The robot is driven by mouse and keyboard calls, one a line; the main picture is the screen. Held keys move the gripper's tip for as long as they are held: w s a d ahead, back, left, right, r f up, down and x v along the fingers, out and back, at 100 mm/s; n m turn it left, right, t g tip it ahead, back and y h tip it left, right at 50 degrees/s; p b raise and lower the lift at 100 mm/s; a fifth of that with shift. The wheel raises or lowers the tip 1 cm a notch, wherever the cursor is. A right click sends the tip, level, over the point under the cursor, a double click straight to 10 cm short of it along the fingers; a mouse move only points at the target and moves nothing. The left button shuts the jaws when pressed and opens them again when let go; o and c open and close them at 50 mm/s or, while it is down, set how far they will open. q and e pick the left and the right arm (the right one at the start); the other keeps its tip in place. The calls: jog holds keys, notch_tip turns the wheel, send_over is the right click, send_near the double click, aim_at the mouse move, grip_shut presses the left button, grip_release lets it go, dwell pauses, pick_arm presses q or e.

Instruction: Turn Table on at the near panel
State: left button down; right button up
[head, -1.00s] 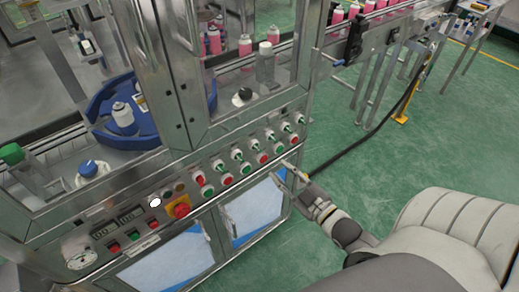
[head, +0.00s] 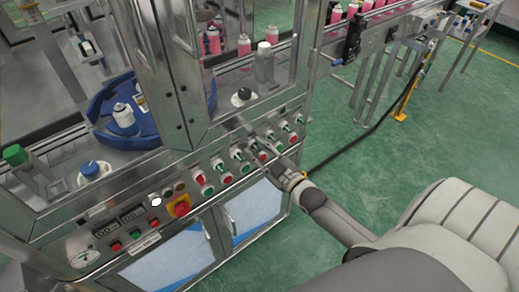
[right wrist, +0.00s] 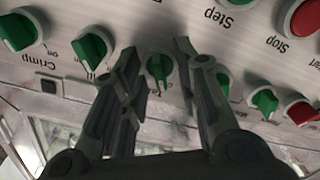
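The near panel (head: 140,197) runs along the front of the machine, with a row of green and red switches and buttons. My right gripper (head: 256,148) is in front of the row's right half and covers part of it. In the right wrist view the gripper (right wrist: 157,58) is open, its two fingers on either side of a green knob (right wrist: 160,69) on the panel. Other green knobs, one labelled Crimp (right wrist: 18,34), sit to either side. My left gripper is not in view.
A red Stop button (right wrist: 299,18) is close by. A blue turntable (head: 147,137) stands behind the glass.

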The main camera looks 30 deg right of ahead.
grip_shut()
jog(key=shift+m, duration=0.4)
jog(key=shift+r+m+p, duration=0.1)
jog(key=shift+m+p, duration=0.3)
jog(key=shift+m, duration=0.2)
jog(key=m+p, duration=0.1)
jog(key=m, duration=0.2)
jog(key=shift+w, duration=0.1)
jog(key=m, duration=0.4)
jog(key=shift+m+p, duration=0.35)
jog(key=shift+m, duration=1.15)
